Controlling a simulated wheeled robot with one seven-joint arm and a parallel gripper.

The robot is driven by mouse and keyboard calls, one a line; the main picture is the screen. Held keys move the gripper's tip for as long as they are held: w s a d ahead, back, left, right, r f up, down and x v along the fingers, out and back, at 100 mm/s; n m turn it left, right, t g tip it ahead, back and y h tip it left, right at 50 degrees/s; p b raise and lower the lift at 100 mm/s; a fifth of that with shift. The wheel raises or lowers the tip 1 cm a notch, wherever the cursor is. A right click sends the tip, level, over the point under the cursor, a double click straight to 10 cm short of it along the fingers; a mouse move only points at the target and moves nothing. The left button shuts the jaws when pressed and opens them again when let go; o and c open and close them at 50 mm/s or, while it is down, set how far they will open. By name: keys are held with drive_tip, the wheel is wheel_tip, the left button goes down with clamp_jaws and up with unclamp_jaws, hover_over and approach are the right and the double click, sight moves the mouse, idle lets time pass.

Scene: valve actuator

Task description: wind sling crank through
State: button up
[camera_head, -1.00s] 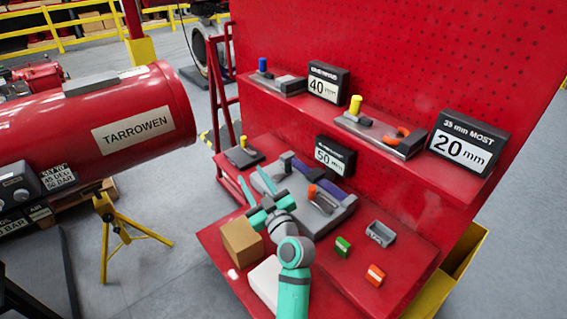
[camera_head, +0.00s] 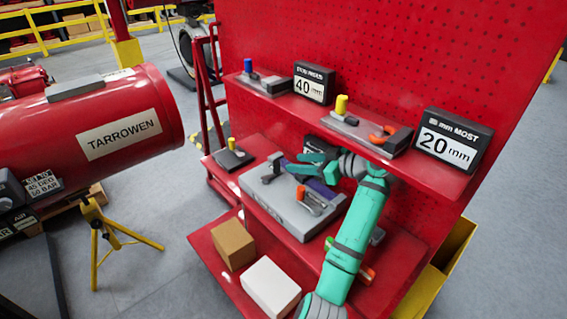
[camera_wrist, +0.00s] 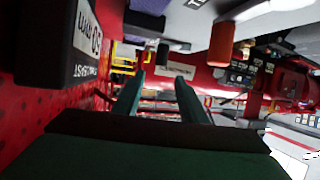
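A grey unit (camera_head: 262,200) lies on the middle shelf of the red stand. It carries a small crank-like lever with an orange knob (camera_head: 300,192), a dark grey handle (camera_head: 272,168) and a purple-blue part (camera_head: 322,188). I cannot tell which part is the sling crank. My gripper (camera_head: 304,163) is above the back of this unit, pointing left, beside the partly hidden 50 mm sign. In the wrist view its fingers (camera_wrist: 158,98) are apart with nothing between them. The orange knob (camera_wrist: 222,42) and the 50 mm sign (camera_wrist: 87,30) show to either side, apart from the fingers.
An upper shelf above my arm holds a blue-knobbed device (camera_head: 262,80), a yellow-knobbed device (camera_head: 350,128) and the 40 mm (camera_head: 313,83) and 20 mm (camera_head: 452,140) signs. Below are brown (camera_head: 233,244) and white (camera_head: 270,287) boxes.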

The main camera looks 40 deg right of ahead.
sight(279, 163)
drive_tip(key=shift+s+f, duration=0.1)
drive_tip(key=shift+s, duration=0.05)
drive_tip(key=shift+w+f, duration=0.1)
drive_tip(key=shift+w, duration=0.15)
drive_tip(key=x, duration=1)
drive_tip(key=shift+s+a, duration=0.1)
clamp_jaws()
